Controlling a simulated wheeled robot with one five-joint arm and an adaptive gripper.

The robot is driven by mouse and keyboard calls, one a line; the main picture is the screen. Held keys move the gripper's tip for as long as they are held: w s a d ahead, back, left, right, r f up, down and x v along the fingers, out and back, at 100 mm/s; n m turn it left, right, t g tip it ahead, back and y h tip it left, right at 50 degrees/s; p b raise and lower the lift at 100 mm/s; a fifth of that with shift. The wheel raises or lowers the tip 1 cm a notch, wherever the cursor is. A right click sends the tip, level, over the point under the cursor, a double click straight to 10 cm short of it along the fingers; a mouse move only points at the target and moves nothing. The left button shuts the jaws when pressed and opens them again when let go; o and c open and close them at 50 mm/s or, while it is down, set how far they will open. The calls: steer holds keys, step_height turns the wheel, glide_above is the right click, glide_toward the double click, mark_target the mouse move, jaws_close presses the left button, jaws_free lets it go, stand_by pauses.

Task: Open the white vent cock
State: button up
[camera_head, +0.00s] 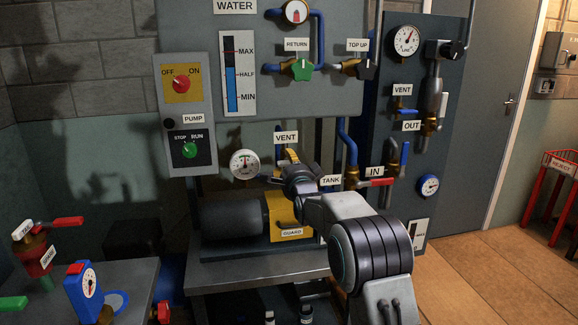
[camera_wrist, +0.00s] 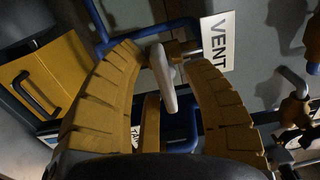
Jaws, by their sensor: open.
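The white vent cock handle (camera_wrist: 163,78) shows in the wrist view beside a white VENT label (camera_wrist: 217,42). It points down the picture from a brass fitting on blue pipe. A gap shows at the right finger; whether the left finger touches cannot be told. In the head view my gripper (camera_head: 291,157) is just below the middle VENT label (camera_head: 286,137), and the white handle cannot be made out there.
The pump's yellow guard (camera_head: 286,216) lies below my gripper. A round gauge (camera_head: 244,164) is to its left. The red-handled IN valve (camera_head: 375,183) and blue pipes are to its right. Another VENT valve with a blue lever (camera_head: 403,111) is on the right panel.

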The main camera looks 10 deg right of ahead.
jaws_close()
steer(key=shift+n+b, duration=0.3)
stand_by(0.3)
steer(key=n+b, duration=0.2)
steer(key=n, duration=0.1)
steer(key=shift+d+f+n+b, duration=0.1)
steer(key=shift+n+b, duration=0.2)
steer(key=shift+b, duration=0.05)
steer(key=n+b, duration=0.4)
steer(key=n, duration=0.2)
steer(key=n+b, duration=0.2)
steer(key=n, duration=0.1)
steer(key=shift+r, duration=0.25)
steer(key=shift+r+n, duration=0.15)
steer(key=shift+n, duration=2.15)
steer(key=shift+c, duration=0.3)
jaws_free()
